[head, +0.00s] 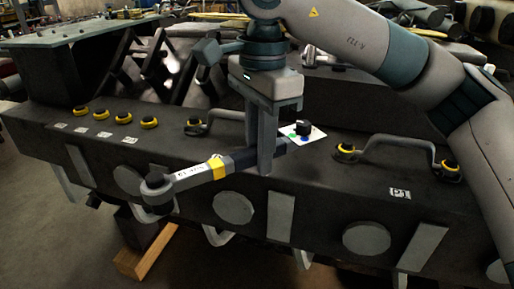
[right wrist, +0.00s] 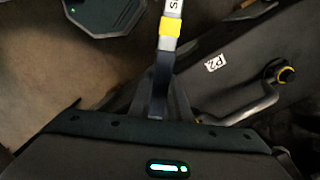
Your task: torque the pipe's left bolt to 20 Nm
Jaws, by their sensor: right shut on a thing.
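My right gripper (head: 266,165) is shut on the dark handle of a torque wrench (head: 192,175), which has a yellow band. The wrench points left, its round head (head: 156,188) near the block's front edge and apart from any bolt. The right wrist view shows the wrench's yellow band (right wrist: 169,27). A grey pipe (head: 398,142) on the right has a yellow-ringed left bolt (head: 347,151) and right bolt (head: 447,170). Another pipe (head: 226,113) lies behind my gripper, its left bolt (head: 194,126) visible and its right end hidden. My left gripper is not in view.
The dark engine block (head: 330,190) fills the middle. Several yellow-ringed bolts (head: 123,118) stand in a row at its left end. A white card (head: 314,134) with coloured dots lies just right of my gripper. A wooden beam (head: 146,252) lies below the block.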

